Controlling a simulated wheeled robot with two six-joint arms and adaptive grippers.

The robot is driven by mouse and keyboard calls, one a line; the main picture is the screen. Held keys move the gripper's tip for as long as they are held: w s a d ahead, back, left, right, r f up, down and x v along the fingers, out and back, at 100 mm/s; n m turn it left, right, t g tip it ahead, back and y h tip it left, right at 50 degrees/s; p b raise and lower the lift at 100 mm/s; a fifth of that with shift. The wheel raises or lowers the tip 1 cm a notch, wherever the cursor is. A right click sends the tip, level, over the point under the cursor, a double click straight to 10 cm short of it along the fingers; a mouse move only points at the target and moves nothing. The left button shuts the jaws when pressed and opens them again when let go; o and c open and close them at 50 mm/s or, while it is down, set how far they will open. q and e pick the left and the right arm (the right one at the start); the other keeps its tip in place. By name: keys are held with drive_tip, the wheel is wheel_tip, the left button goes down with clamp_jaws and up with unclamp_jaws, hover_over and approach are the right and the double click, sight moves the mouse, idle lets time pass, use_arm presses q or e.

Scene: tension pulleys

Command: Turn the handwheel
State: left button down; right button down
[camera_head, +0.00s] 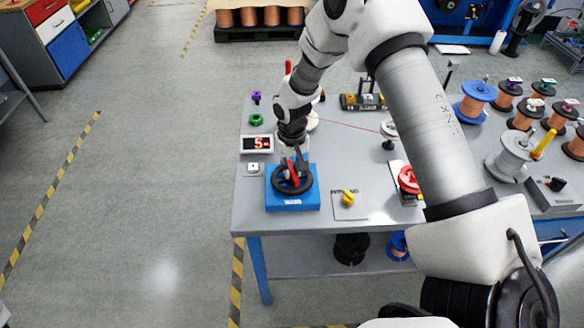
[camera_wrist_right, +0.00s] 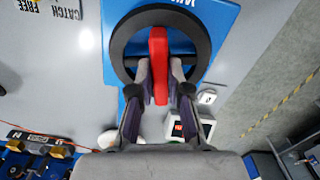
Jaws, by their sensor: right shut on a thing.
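The handwheel (camera_head: 281,187) is a black ring on a blue base (camera_head: 308,199) at the left front of the grey bench. In the right wrist view the black wheel (camera_wrist_right: 119,41) has a red bar (camera_wrist_right: 158,50) across its middle. My right gripper (camera_wrist_right: 158,82) is shut on the red bar, with one finger on each side of it. In the head view my right gripper (camera_head: 295,168) comes down onto the wheel from above. It hides part of the wheel and the red bar. My left gripper is not in view.
A display reading 5 (camera_head: 257,144) stands behind the base. A yellow knob (camera_head: 348,197) and a red round part (camera_head: 408,180) are to its right. Several wire spools (camera_head: 477,100) fill the bench's right side. The floor on the left is clear.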

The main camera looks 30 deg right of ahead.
drive_tip(key=shift+m, duration=0.3)
drive_tip(key=m+p, duration=0.2)
drive_tip(key=m, duration=0.1)
drive_tip(key=shift+r+p, duration=0.2)
drive_tip(key=shift+p, duration=0.15)
drive_tip(key=m+p, duration=0.2)
drive_tip(key=m, duration=0.2)
drive_tip(key=m+p, duration=0.3)
drive_tip(key=shift+f+m+p, duration=0.15)
drive_tip(key=shift+m+p, duration=0.65)
drive_tip(key=shift+m, duration=0.5)
drive_tip(key=c, duration=1.1)
unclamp_jaws()
drive_tip(key=shift+d+f, duration=0.1)
